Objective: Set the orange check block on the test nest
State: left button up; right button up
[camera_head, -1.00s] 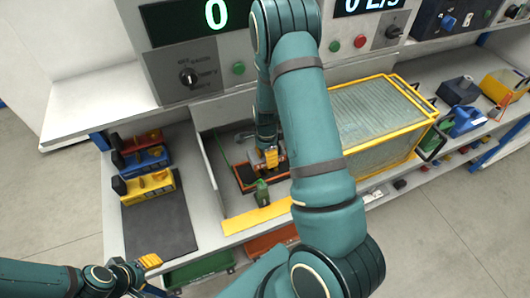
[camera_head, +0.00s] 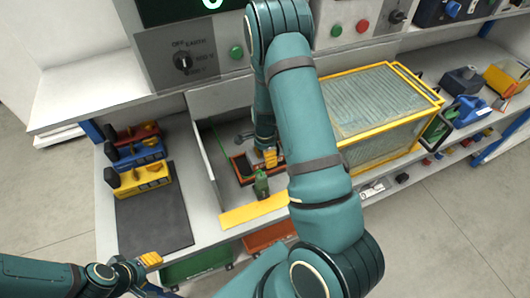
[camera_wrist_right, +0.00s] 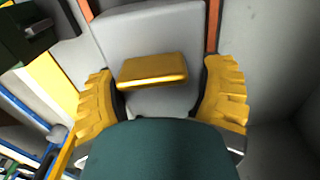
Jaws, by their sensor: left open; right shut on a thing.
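The test nest (camera_head: 236,167) looks like a low orange-edged frame in the grey bay under the meter panel. It is partly hidden by my right arm. My right gripper (camera_head: 268,158) points down at it. A pale grey surface between orange strips lies behind the block. I cannot tell whether the block touches it. My left gripper (camera_head: 149,261) is open and empty at the lower left.
Red, blue and yellow handled units (camera_head: 140,178) stand left, by a dark mat (camera_head: 153,222). A small green object (camera_head: 261,185) stands beside the nest. A yellow strip (camera_head: 254,210) edges the bay's front. A yellow-framed clear guard (camera_head: 370,105) stands right of my right arm.

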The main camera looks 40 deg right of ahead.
jog(key=shift+f, duration=0.5)
jog(key=o, duration=1.2)
jog(key=shift+o, duration=0.2)
notch_tip(320, 180, up, 12)
jog(key=shift+f, duration=0.1)
